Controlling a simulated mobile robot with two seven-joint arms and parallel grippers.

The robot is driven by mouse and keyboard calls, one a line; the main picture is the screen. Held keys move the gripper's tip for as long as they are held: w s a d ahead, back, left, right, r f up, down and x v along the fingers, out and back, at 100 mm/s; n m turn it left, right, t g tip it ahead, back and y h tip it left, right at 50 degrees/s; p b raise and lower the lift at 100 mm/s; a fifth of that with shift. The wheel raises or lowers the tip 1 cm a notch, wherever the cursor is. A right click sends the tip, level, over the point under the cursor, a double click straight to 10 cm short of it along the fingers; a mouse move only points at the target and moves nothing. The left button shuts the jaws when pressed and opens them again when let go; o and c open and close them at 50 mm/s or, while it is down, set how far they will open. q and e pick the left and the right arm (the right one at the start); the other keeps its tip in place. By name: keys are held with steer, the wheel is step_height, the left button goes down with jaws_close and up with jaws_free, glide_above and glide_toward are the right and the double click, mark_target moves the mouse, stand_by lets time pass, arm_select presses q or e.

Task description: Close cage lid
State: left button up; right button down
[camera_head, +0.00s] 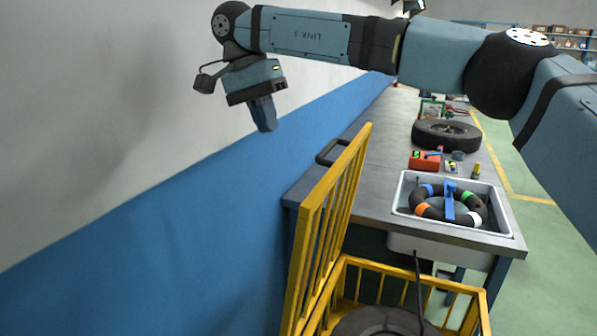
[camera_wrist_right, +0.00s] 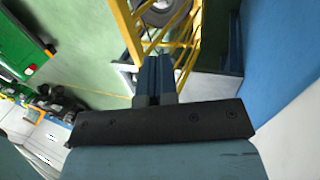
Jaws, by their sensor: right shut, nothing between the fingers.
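The yellow barred cage lid (camera_head: 326,225) stands steeply raised at the left side of the yellow cage (camera_head: 415,275). A dark tyre (camera_head: 385,324) lies inside the cage, only partly in the picture. My right gripper (camera_head: 264,118) is shut and empty, pointing down in front of the wall, to the left of and above the lid, apart from it. In the right wrist view its fingers (camera_wrist_right: 154,78) are together, with the yellow bars (camera_wrist_right: 126,30) and a tyre (camera_wrist_right: 160,12) beyond them. My left gripper does not show.
A grey workbench (camera_head: 385,150) runs behind the cage, with a sink (camera_head: 404,205) holding a ring-shaped hose or tube, a red box (camera_head: 425,160) and a tyre (camera_head: 446,135). The blue and white wall (camera_head: 150,230) bounds the left side. Green floor lies to the right.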

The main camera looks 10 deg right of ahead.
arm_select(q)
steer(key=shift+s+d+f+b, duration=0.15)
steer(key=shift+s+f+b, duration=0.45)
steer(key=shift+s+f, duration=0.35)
arm_select(e)
steer(key=s+d+f, duration=0.5)
steer(key=f, duration=0.4)
steer(key=shift+d+f, duration=0.25)
steer(key=shift+d, duration=0.15)
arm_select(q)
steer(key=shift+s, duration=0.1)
arm_select(e)
steer(key=shift+d, duration=0.15)
